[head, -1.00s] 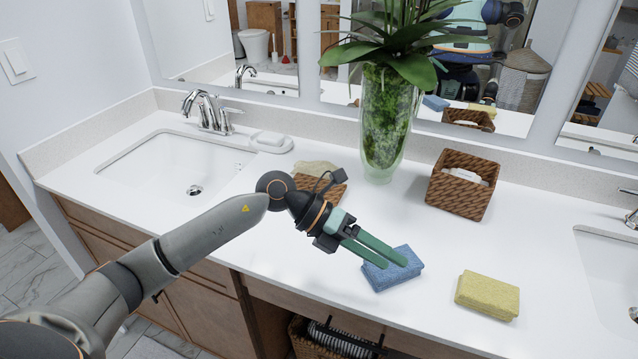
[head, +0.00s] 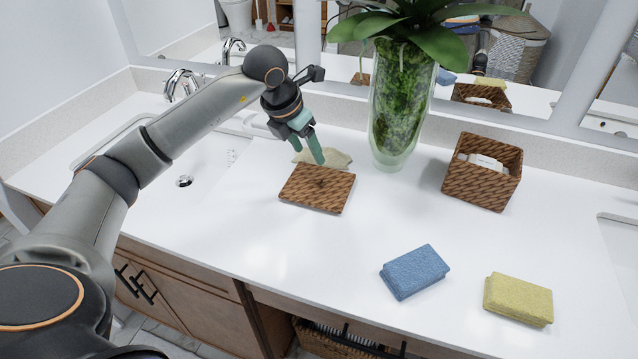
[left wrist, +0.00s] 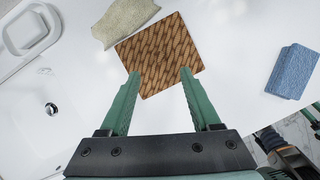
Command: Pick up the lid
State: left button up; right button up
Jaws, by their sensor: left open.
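I cannot tell the exact height gap.
A beige cloth (head: 322,157) lies just behind the lid. The glass plant vase (head: 399,110) stands close to its right. A woven basket (head: 482,172), a blue sponge (head: 415,272) and a yellow sponge (head: 518,299) are further right. The sink is left. Counter in front is clear.

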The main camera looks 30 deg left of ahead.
aim_at(318, 177)
pick_arm(q)
jog(key=x, duration=0.4)
jog(key=shift+f, duration=0.1)
jog(key=p+x, duration=0.1)
jog(key=x, duration=0.4)
jog(key=shift+a+f, duration=0.1)
jog(key=shift+f, duration=0.3)
grip_shut()
